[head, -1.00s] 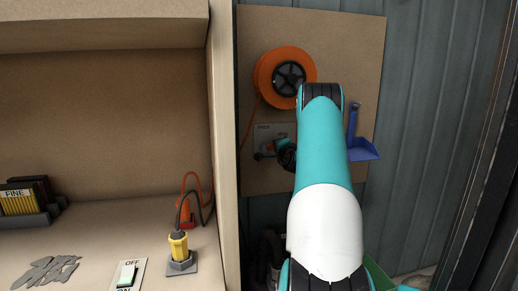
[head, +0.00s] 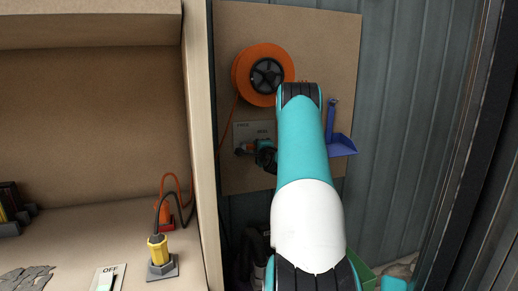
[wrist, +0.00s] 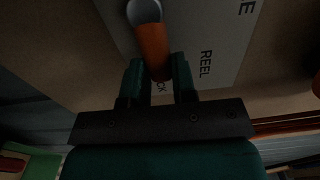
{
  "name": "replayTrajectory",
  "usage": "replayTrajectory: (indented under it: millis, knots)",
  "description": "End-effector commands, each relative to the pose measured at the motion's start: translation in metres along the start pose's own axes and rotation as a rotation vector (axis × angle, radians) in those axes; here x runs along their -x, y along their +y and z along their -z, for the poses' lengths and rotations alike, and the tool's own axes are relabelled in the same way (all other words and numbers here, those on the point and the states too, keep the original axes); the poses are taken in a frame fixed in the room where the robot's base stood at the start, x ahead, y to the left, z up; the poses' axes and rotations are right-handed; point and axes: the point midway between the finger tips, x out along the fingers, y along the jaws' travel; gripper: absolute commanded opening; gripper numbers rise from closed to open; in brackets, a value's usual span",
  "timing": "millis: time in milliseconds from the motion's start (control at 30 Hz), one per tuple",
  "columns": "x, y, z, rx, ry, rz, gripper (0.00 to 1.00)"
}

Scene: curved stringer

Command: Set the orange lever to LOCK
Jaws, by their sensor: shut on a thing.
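The orange lever (wrist: 151,45) shows in the wrist view, with a grey round pivot (wrist: 144,11) at its top end. Its free end lies between the two fingers of my gripper (wrist: 159,83), which is shut on it. In the head view my gripper (head: 258,149) is at the label plate (head: 255,129); the lever cannot be made out clearly there.
An orange cable reel (head: 248,72) hangs on the board (head: 300,22) above the plate. A blue dustpan (head: 340,146) hangs to the right, beside my arm. The workbench side panel (head: 200,150) stands close on the left. A yellow plug (head: 157,248) stands on the bench.

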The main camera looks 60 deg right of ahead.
Motion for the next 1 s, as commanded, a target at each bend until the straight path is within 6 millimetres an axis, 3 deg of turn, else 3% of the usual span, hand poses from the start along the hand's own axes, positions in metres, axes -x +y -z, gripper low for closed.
replayTrajectory:
  millis: [33, 67, 133, 167, 567, 767, 1000]
  knots:
    - [0.001, 0.001, 0.002, -0.001, 0.004, -0.001, 0.0]
    - [0.001, 0.001, 0.002, -0.002, 0.004, -0.001, 0.32]
    - [0.0, 0.001, 0.001, -0.001, 0.003, -0.001, 0.48]
    - [0.0, 0.001, 0.001, -0.001, 0.003, -0.001, 0.51]
    - [0.009, 0.002, 0.0, -0.002, -0.001, -0.002, 0.51]
    - [0.047, 0.005, 0.002, -0.003, 0.003, -0.003, 0.51]
    - [0.11, 0.006, 0.002, -0.004, 0.006, -0.002, 0.51]
